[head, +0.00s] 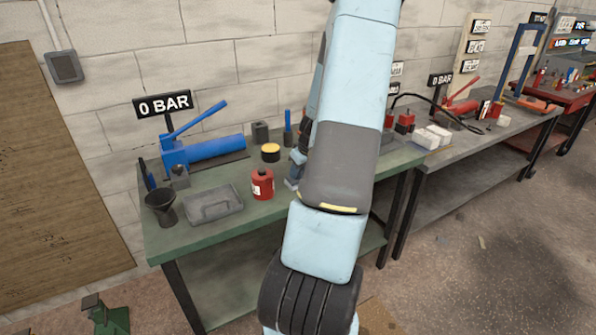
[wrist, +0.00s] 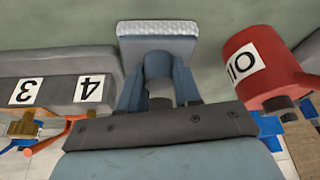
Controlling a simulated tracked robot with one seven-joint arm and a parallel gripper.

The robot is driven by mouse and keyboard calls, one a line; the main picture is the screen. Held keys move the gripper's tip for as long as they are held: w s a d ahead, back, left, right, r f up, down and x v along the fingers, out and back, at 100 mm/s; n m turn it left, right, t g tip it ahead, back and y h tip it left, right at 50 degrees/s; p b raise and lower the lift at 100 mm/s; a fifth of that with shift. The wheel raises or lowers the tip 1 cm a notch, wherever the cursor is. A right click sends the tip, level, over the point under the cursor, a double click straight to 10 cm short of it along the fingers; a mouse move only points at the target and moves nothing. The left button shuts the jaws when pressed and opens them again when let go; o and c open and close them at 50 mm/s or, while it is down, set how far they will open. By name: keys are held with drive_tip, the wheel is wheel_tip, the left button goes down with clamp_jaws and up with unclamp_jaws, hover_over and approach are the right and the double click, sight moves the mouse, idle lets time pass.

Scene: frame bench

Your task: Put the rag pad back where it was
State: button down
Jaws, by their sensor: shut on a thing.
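The rag pad (wrist: 157,28) has a white quilted face on a blue-grey body with a round grey grip behind it. My gripper (wrist: 158,88) is shut on that grip, one finger on each side, and the pad is ahead of the fingers. The green bench top (head: 222,235) lies behind the pad; I cannot tell whether the pad touches it. In the head view my arm hides most of the gripper, and a blue-grey part of the pad (head: 291,184) shows at the arm's left edge.
A red oil can (head: 262,185) stands close by, at right in the wrist view (wrist: 262,65). A grey tray (head: 213,206), a funnel (head: 160,206) and a blue pump (head: 205,150) stand farther left.

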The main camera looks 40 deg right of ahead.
drive_tip(key=c, duration=0.8)
unclamp_jaws()
